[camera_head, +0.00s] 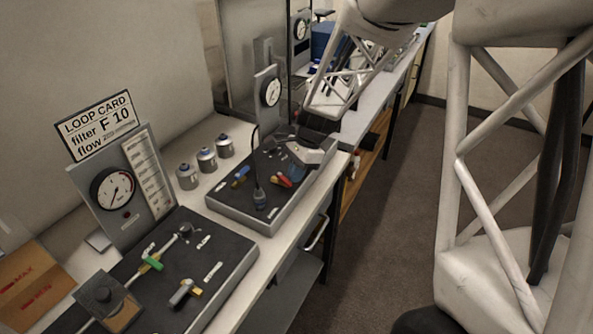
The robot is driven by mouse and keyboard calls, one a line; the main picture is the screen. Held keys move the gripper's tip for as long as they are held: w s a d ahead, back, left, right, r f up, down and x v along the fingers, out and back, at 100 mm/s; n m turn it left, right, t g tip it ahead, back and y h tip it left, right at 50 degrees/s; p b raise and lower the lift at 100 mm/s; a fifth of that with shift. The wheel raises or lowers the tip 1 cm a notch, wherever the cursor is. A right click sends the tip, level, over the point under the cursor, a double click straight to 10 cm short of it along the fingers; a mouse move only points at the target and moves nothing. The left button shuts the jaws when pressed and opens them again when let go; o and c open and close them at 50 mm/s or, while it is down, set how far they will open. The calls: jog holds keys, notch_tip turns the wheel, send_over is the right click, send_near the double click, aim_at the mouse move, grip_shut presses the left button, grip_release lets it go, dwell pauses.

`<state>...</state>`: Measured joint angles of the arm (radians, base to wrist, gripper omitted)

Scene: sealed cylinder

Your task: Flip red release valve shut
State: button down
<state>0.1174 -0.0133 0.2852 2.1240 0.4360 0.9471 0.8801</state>
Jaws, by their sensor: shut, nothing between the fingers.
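The red valve handle (285,182) is on the dark top of the farther panel box (246,213). A small yellow piece (276,176) adjoins it. My gripper (291,164) is just above and behind the red handle, near the box's right side. Its fingers look shut, with nothing seen between them. I cannot tell whether it touches the handle. A blue valve handle (240,177) sits to the left on the same box, and a dark cylindrical fitting (259,198) with a thin hose stands in front. The red handle's exact angle is too small to tell.
A gauge (271,91) on an upright plate stands behind the box. Several small metal canisters (207,160) stand left of it. The nearer panel (222,250) has a green handle (153,263) and a "LOOP CARD" sign (98,122). Open floor (400,200) lies right of the bench.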

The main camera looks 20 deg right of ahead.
jog(key=m+t, duration=0.1)
jog(key=m, duration=0.1)
jog(key=s+a+m, duration=0.1)
jog(key=m, duration=0.1)
jog(key=shift+s+a+m+t, duration=0.2)
jog(key=shift+m+t, duration=0.1)
jog(key=shift+t, duration=0.1)
jog(key=m, duration=0.1)
jog(key=a+m+t, duration=0.1)
jog(key=m, duration=0.2)
jog(key=shift+s+a, duration=0.25)
jog(key=shift+a, duration=0.05)
jog(key=shift+a+m+t, duration=0.35)
jog(key=shift+m+t, duration=0.05)
jog(key=shift+m, duration=0.2)
jog(key=shift+w, duration=0.2)
jog(key=shift+w+d, duration=0.15)
jog(key=shift+w, duration=0.4)
jog(key=shift+w+h, duration=0.1)
jog(key=shift+h, duration=0.2)
